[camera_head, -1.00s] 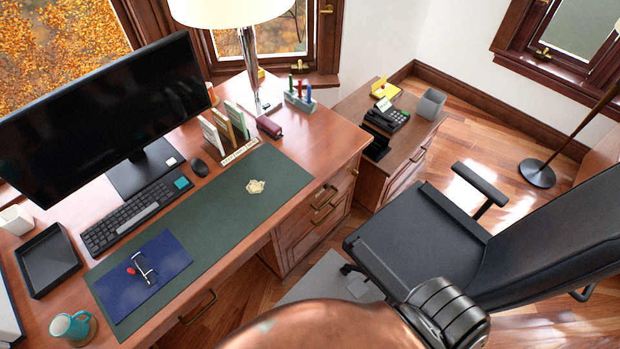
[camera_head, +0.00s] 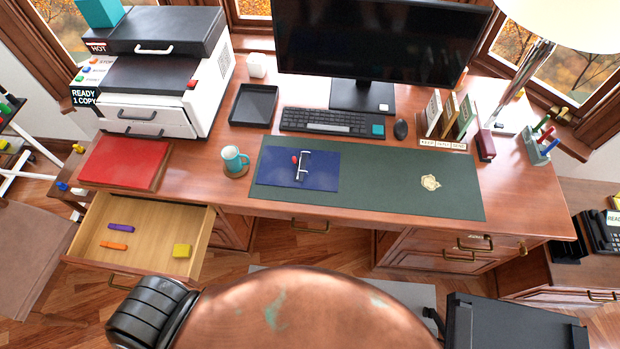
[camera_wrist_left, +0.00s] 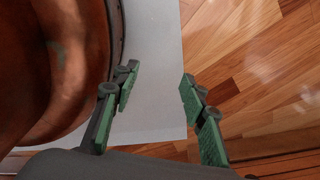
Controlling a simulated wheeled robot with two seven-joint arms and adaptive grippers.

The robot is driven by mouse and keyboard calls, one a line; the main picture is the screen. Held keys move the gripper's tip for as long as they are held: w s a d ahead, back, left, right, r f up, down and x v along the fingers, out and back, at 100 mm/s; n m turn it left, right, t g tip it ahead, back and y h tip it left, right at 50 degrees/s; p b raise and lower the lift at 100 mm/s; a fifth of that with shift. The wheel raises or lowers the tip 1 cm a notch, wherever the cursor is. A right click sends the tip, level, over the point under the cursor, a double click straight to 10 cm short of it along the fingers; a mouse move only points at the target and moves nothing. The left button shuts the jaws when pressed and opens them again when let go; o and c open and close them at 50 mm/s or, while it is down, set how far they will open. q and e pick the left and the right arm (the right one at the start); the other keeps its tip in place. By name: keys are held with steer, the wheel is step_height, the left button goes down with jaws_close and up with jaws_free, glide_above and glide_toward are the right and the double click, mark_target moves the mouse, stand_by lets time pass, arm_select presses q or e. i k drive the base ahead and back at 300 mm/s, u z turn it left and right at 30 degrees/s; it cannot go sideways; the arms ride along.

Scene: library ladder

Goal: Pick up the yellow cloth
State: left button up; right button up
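A small yellow square thing (camera_head: 181,250) lies in the open drawer (camera_head: 190,222) at the lower left of the head view. It is too small to tell for sure that it is a cloth. My left gripper (camera_wrist_left: 160,75) shows in the left wrist view, with its green-padded fingers apart and nothing between them. It hangs over the floor beside my copper body, away from the drawer. My right gripper is in neither view.
A purple stick (camera_head: 121,227) and an orange stick (camera_head: 114,245) share the drawer. A red folder (camera_head: 125,162), a teal mug (camera_head: 235,159) and a printer (camera_head: 165,75) stand on the desk above.

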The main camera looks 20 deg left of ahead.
mark_target(182, 251)
steer(key=u, duration=4.7)
steer(key=i, duration=1.3)
steer(key=z, duration=2.55)
